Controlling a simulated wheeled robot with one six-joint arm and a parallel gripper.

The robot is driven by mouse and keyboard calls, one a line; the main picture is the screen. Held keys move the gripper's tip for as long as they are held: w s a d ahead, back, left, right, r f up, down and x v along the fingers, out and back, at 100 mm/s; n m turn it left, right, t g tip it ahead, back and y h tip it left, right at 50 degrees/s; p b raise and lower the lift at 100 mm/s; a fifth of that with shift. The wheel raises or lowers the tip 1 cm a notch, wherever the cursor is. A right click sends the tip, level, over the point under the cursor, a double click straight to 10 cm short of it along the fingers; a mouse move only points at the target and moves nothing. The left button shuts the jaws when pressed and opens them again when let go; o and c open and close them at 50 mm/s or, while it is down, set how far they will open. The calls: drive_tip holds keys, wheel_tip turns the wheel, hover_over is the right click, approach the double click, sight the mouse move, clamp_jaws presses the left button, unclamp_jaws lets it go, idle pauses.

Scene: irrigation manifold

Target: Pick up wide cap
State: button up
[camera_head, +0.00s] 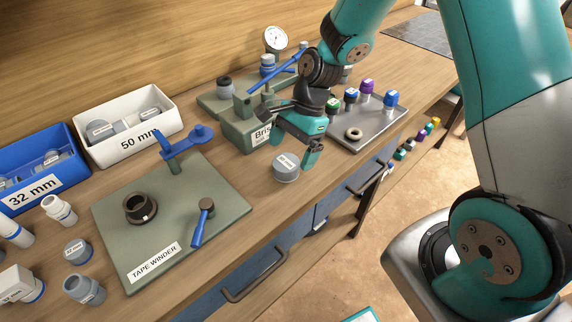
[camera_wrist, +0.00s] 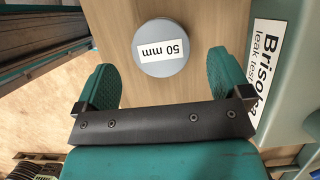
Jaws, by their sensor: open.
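The wide cap (camera_head: 286,168) is a short grey cylinder with a white label on top. It stands on the wooden bench in front of the green test block. In the wrist view the cap (camera_wrist: 161,62) shows from above, and its label reads "50 mm". My gripper (camera_head: 296,137) is open and empty, above and close to the cap. In the wrist view its two green fingers (camera_wrist: 165,78) stand apart, with the cap between and slightly beyond them. Neither finger visibly touches the cap.
The green test block (camera_head: 245,126) stands close to my gripper; its labelled side shows in the wrist view (camera_wrist: 285,65). The tape winder board (camera_head: 220,180) lies to the left. A grey tray (camera_head: 375,133) with coloured caps is at right. The bench's front edge is close to the cap.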

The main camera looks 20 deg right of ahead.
sight(286, 162)
drive_tip(key=x, duration=0.4)
drive_tip(key=shift+a, duration=0.1)
drive_tip(key=c, duration=1)
